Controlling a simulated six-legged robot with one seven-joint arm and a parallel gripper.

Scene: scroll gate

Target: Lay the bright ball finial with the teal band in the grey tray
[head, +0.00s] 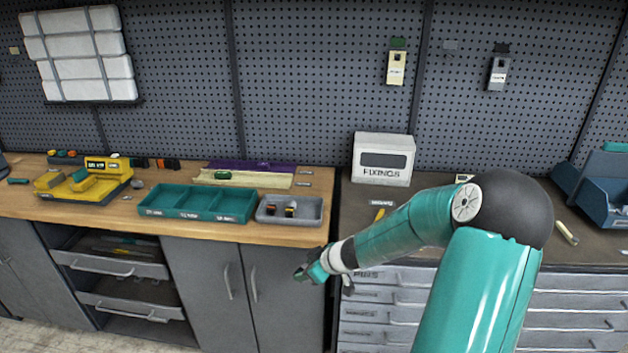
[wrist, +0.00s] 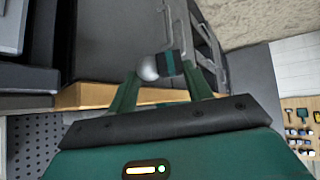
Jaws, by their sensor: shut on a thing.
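The finial shows in the wrist view between my fingertips: a bright silvery ball (wrist: 148,69) joined to a dark body with a teal band (wrist: 170,64). My gripper (wrist: 161,76) is shut on it, and the finial lies crosswise between the two green fingers. In the head view my gripper (head: 303,273) is in front of the bench edge, lower than the worktop. The finial is too small to make out there. The grey tray (head: 265,217) stands on the wooden worktop, above and a little left of my gripper in the picture. It holds small dark and brass-coloured pieces.
A teal compartment tray (head: 197,217) adjoins the grey tray on the left. A yellow unit (head: 85,187) stands farther left. A white FIXINGS box (head: 383,160) stands on the right bench. The wooden bench edge (head: 297,238) lies between my gripper and the tray.

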